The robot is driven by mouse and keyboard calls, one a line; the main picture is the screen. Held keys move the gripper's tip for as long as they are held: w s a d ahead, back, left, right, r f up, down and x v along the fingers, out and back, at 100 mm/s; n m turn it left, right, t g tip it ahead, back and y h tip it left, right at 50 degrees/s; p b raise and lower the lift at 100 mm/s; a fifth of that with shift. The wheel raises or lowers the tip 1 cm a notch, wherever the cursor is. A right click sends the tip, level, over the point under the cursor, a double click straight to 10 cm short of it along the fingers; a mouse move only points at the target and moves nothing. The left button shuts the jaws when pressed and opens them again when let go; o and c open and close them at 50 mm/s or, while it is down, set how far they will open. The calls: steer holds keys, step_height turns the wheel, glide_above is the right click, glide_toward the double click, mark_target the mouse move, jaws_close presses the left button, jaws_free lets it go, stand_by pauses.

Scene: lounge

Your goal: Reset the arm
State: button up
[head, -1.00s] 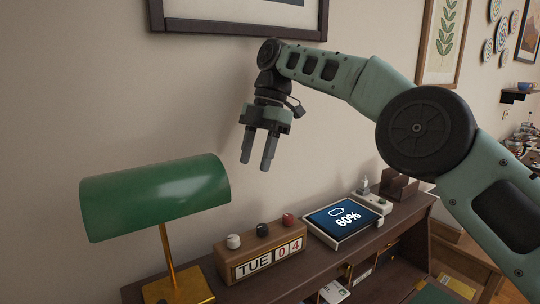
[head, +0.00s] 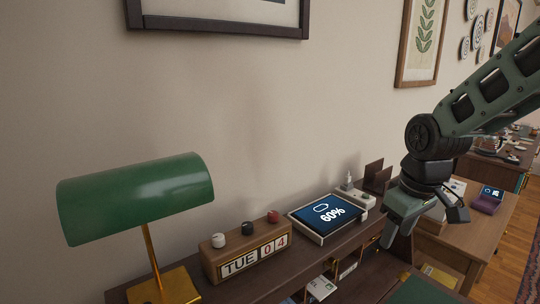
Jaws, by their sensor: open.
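My gripper (head: 392,238) is at the right of the head view, pointing down and a little left, beside the right end of the wooden desk shelf (head: 225,292). Its two fingers are close together in the picture because of the viewing angle, and nothing shows between them. My green and black arm reaches in from the upper right edge.
A green-shaded lamp (head: 140,197) stands at left. A block calendar (head: 247,254) reading TUE 04 sits beside it. A white charger unit (head: 360,196) and brown holder (head: 377,178) are behind my gripper. Another wooden table (head: 478,239) stands at right.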

steer(key=s+d+f+m, duration=0.4)
steer(key=s+d+m, duration=0.25)
steer(key=s, duration=0.35)
steer(key=s+a+f+n+g+b, duration=0.1)
steer(key=s+a+f+n+b, duration=0.1)
steer(key=s+a, duration=0.4)
steer(key=s+a+f+n+g+b, duration=0.1)
steer(key=s+a+n+b, duration=0.3)
steer(key=a, duration=0.7)
steer(key=s+f+n, duration=0.1)
steer(key=s+n, duration=0.1)
steer(key=s, duration=0.1)
steer(key=shift+s+a+f+b, duration=0.15)
steer(key=shift+s+a+b, duration=0.1)
steer(key=shift+a+b, duration=0.15)
steer(key=shift+n, duration=0.25)
